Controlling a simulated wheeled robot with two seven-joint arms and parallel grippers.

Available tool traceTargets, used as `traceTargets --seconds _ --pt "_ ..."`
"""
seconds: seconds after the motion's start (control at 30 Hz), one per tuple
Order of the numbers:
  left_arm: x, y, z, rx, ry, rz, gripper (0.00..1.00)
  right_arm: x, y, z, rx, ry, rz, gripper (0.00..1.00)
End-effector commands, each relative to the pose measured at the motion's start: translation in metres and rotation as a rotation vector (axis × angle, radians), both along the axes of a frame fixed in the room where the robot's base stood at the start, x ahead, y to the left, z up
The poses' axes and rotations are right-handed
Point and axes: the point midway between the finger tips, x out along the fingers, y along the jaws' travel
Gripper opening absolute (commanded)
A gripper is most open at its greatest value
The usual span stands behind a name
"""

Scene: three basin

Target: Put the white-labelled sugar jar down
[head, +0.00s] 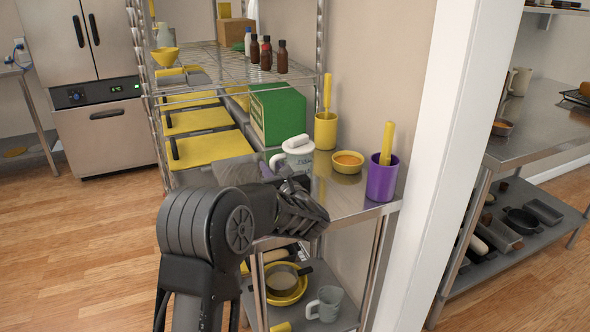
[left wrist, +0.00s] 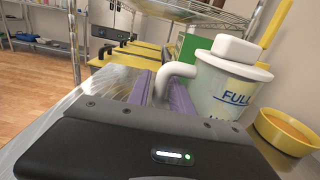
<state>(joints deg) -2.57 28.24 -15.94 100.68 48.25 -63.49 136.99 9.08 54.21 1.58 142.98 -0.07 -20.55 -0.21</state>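The sugar jar (head: 298,158) has a white lid and a pale body. My left gripper (head: 293,205) reaches in from the front of the steel shelf. In the left wrist view its purple finger pads (left wrist: 163,98) sit on both sides of the jar's handle, close against it. The jar's base is hidden, so I cannot tell whether it touches the shelf. My right gripper is not in view.
A yellow bowl (head: 347,162), a purple cup (head: 382,178) and a yellow cup (head: 326,130) stand right of the jar. A green box (head: 278,115) is behind it. Yellow trays (head: 205,148) lie to the left. A little bare steel (head: 335,200) shows in front.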

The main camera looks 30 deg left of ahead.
Motion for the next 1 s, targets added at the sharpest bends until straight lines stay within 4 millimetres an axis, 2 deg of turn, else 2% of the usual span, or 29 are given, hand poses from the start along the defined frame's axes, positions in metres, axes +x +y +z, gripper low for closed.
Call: traceTargets --seconds 0.1,0.2,0.77,1.0 --pt "0.01 0.014 0.001 0.001 -0.001 0.001 0.26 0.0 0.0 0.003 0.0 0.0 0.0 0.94" --pt "0.013 0.019 0.0 0.0 0.0 0.0 0.26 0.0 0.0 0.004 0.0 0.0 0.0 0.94" --pt "0.014 0.019 0.0 0.0 0.0 0.0 0.26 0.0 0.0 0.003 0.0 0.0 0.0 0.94" --pt "0.014 0.019 0.0 0.0 0.0 0.0 0.09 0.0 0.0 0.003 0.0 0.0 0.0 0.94"
